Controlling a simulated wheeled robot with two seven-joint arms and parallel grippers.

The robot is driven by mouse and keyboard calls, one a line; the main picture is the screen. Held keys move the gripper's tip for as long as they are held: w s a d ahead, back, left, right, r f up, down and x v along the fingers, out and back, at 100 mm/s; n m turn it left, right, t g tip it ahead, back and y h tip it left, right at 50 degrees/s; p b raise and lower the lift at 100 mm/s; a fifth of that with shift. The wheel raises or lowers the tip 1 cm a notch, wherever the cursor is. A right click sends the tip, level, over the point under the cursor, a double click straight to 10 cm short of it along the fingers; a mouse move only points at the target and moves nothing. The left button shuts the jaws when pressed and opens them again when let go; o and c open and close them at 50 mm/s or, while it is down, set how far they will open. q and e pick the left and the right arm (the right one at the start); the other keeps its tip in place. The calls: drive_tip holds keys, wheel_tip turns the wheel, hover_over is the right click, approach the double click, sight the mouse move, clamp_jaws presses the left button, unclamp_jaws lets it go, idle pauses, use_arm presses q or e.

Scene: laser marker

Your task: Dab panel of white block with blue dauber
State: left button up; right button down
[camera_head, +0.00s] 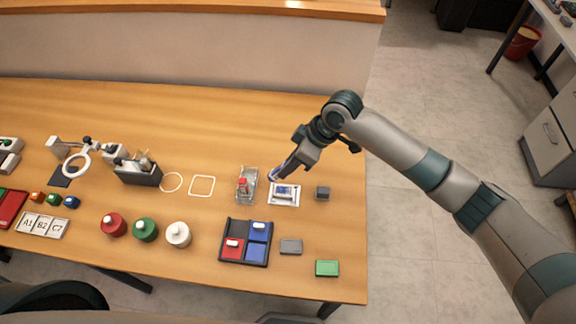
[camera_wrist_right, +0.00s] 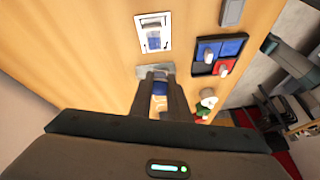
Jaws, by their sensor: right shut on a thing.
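My right gripper (camera_head: 276,172) is shut on the blue dauber (camera_wrist_right: 160,88), which shows between its fingers in the wrist view. It is held beside the clear rack and to the upper left of the white block (camera_head: 284,201); I cannot tell its exact height. The white block lies on the table with a blue panel and dark marks on top; it also shows in the wrist view (camera_wrist_right: 140,44). The dauber's tip is hidden by the fingers. My left gripper is not in view.
A clear rack (camera_head: 253,186) holding a red-topped piece stands left of the white block. A dark tray (camera_head: 246,221) with red and blue pads lies in front. A small grey block (camera_head: 322,193) is at the right. Round red, green and white containers stand farther left.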

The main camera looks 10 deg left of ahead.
drive_tip(key=shift+r, duration=1.3)
drive_tip(key=shift+d, duration=0.1)
